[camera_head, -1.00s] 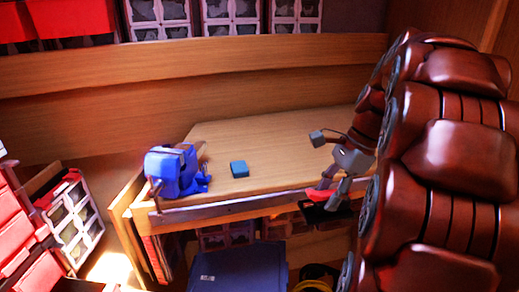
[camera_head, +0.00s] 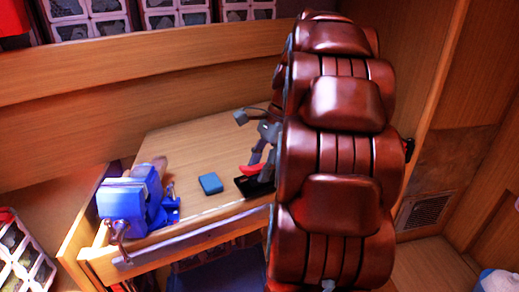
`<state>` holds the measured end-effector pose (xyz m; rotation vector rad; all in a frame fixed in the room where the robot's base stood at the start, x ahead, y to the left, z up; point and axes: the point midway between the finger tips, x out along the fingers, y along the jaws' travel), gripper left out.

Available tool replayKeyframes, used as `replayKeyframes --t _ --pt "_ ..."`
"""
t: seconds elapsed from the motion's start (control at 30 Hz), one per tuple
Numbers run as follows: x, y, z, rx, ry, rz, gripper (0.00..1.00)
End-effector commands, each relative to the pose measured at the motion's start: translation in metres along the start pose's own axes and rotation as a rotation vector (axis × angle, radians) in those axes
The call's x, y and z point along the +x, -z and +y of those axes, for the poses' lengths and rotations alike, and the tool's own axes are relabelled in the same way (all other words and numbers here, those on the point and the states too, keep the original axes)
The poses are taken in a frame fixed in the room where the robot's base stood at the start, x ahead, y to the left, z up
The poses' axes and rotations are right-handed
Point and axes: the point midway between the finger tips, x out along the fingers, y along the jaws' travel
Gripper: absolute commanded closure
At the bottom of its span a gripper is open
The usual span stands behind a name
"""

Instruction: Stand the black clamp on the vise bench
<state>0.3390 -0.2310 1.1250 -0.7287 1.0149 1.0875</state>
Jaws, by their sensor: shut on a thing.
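The vise bench (camera_head: 190,150) is a light wooden worktop with a blue vise (camera_head: 135,203) at its front left corner. My gripper (camera_head: 254,175), grey with a red part near its tip, is shut on the black clamp (camera_head: 257,188). The clamp shows as a small dark flat shape in front of the worktop's right part, near the front edge. Whether it touches the wood or hangs above it I cannot tell. My dark red arm hides the right side of the bench and part of the gripper.
A small blue block (camera_head: 210,184) lies on the worktop between the vise and the clamp. Clear wood lies behind the block. Drawers (camera_head: 22,258) stand at lower left, and a wooden wall (camera_head: 180,75) rises behind the bench.

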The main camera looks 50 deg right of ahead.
Motion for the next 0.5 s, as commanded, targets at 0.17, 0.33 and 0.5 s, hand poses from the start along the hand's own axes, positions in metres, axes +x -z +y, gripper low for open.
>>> replayKeyframes --t 0.17,0.33,0.5 --pt "-0.003 0.010 -0.022 -0.002 -0.002 -0.001 1.00" --pt "-0.005 0.021 -0.043 0.000 -0.002 -0.001 1.00" --pt "-0.008 0.031 -0.062 0.002 0.000 -0.002 1.00"
